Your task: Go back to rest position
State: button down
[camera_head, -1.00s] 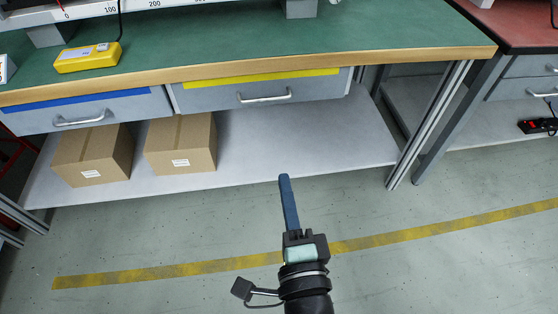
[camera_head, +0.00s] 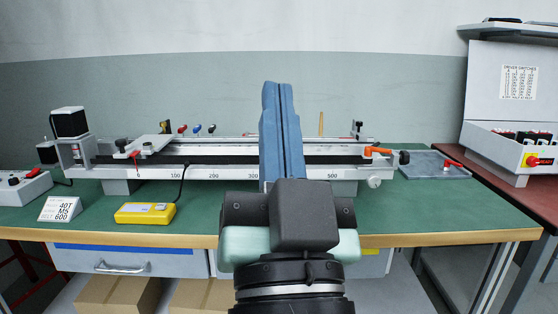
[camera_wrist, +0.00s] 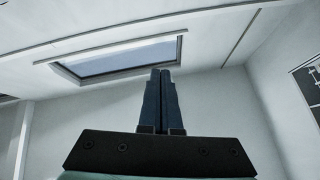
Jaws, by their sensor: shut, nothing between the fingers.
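My gripper (camera_head: 278,90) points upward in front of the workbench in the head view. Its two long blue fingers lie side by side, shut, with nothing between them. In the wrist view my gripper (camera_wrist: 161,74) also shows shut and empty, aimed up toward the ceiling and a skylight (camera_wrist: 120,58). The fingers and my wrist hide the middle of the gantry (camera_head: 215,160) on the bench. The fingers appear clear of the bench and gantry in the wrist view.
The green workbench (camera_head: 430,215) carries a yellow device (camera_head: 145,213), a small sign card (camera_head: 61,209) and a grey tray (camera_head: 437,166). Cardboard boxes (camera_head: 115,295) sit below the bench.

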jog(key=s+r+n+t+h+p, duration=0.1)
jog(key=s+r+p, duration=0.1)
jog(key=r+p, duration=1.7)
jog(key=s+r+t+p, duration=0.1)
jog(key=s+r+p, duration=0.1)
jog(key=r+p, duration=1.7)
notch_tip(320, 180, up, 8)
jog(key=shift+s+n+h, duration=0.15)
jog(key=shift+n+h, duration=0.25)
